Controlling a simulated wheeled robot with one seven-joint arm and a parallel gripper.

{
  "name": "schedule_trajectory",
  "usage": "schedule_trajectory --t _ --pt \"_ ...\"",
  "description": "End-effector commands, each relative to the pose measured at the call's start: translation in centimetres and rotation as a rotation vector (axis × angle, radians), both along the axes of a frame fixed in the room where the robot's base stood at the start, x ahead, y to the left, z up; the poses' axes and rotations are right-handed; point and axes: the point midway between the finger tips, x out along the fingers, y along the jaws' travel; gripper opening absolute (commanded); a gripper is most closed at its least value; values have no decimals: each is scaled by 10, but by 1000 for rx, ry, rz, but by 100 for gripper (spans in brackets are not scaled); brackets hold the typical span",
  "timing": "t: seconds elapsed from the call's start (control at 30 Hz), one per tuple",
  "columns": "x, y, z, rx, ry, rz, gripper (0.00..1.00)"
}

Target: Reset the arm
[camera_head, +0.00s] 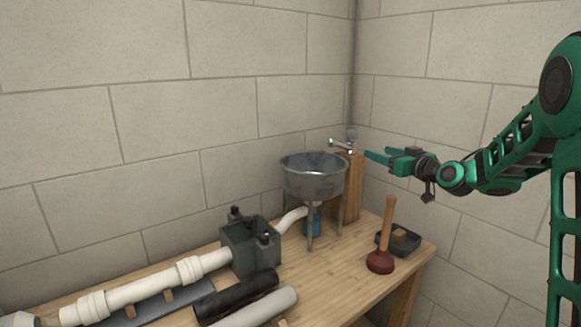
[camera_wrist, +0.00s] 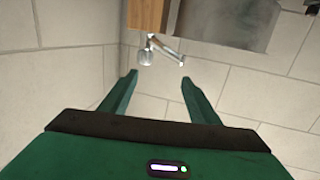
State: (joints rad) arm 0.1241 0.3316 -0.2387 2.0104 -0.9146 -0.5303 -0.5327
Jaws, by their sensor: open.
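My gripper (camera_head: 379,156) is green and sits at the end of my arm, which reaches in from the right in the head view. It is in the air above the right end of the bench, near the wall corner. In the wrist view my gripper (camera_wrist: 158,82) has its two fingers spread apart, with nothing between them. A metal tap (camera_head: 341,146) on a wooden post (camera_head: 351,186) is just left of the fingertips. The tap also shows in the wrist view (camera_wrist: 147,54), beyond the fingertips; I cannot tell the exact gap.
A metal basin (camera_head: 314,181) on legs stands on the wooden bench (camera_head: 336,277). A plunger (camera_head: 381,259) stands upright beside a black tray (camera_head: 405,241). A grey box (camera_head: 250,247), white pipe (camera_head: 147,288) and black tube (camera_head: 237,296) are to the left. Tiled walls close the corner.

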Motion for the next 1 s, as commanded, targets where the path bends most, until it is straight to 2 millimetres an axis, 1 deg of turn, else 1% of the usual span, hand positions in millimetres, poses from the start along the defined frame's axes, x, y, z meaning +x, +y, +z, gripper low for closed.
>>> schedule_trajectory --t 0.07,0.17,0.27,0.37,0.47,0.57,0.6,0.67,0.7,0.77,0.8,0.87,0.9,0.97,1.0 --pt "-9 6 -7 -17 44 6 56" --pt "-21 3 -13 -40 100 -1 56" --pt "-35 -3 -22 -63 165 -12 56" --pt "-54 -13 -32 -88 243 -34 56" --pt "-81 -27 -46 -113 345 -67 56" --pt "-122 -47 -64 -135 486 -120 56" --pt "-142 -56 -72 -139 551 -150 56" --pt "-175 -71 -85 -142 650 -198 56" --pt "-198 -80 -92 -141 716 -231 56" --pt "-234 -93 -104 -133 816 -283 56" --pt "-258 -101 -111 -125 879 -318 56" --pt "-296 -111 -120 -109 972 -372 56" --pt "-321 -116 -126 -95 1033 -409 56" --pt "-359 -123 -133 -69 1123 -465 56" --pt "-384 -126 -137 -50 1181 -502 56"
